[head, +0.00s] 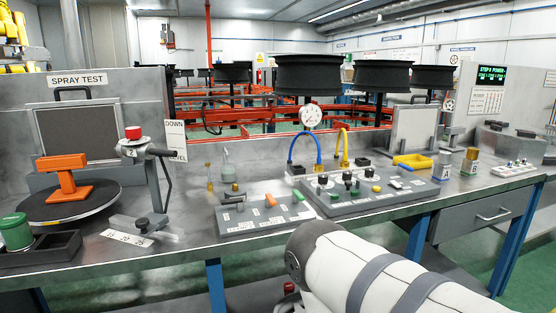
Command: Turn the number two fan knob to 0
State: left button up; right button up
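A grey control panel (385,201) lies on the metal bench at centre right, with several small knobs and coloured buttons. Black knobs stand in a row along its back part, one at the left (323,180), one in the middle (347,178) and one farther right (376,174). Their number labels and pointer settings are too small to read, so I cannot tell which is the number two fan knob. Neither gripper is in view. A white link of my arm with grey bands crosses the lower right, in front of the bench's front edge.
A second panel (262,226) with levers sits left of the control panel. Blue and yellow hoses (343,146) and a gauge (310,116) stand behind. An orange part (66,178) rests on a turntable at left.

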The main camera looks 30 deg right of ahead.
aim_at(370, 172)
jog(key=z, duration=1.6)
